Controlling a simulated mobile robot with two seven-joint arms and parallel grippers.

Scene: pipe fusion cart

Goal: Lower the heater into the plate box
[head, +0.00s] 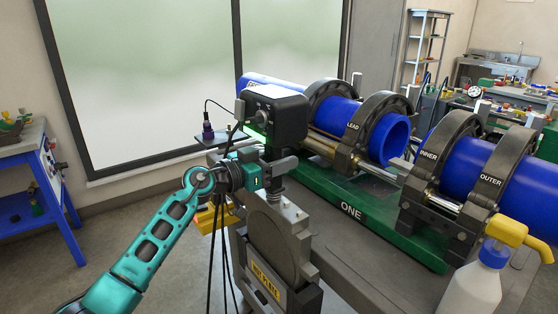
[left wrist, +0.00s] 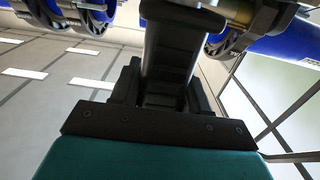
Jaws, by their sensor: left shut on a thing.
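The heater (head: 277,112) has a black boxy head and stands upright above the grey plate box (head: 299,240), which carries a yellow "HOT PLATE" label. A round grey outline shows on the near side of the box; I cannot tell whether it is the heater's plate or part of the box, or how deep the plate sits. My left gripper (head: 278,166) is shut on the heater's handle, just below the head. In the left wrist view the dark handle (left wrist: 172,55) runs up between the fingers. My right gripper is not in view.
The green machine bed (head: 350,208) marked "ONE" stands right of the box, with blue pipes (head: 395,138) in dark clamps. A white spray bottle (head: 472,288) with a yellow head is at lower right. Dark cables (head: 223,240) hang left of the box. A blue bench (head: 40,185) stands far left.

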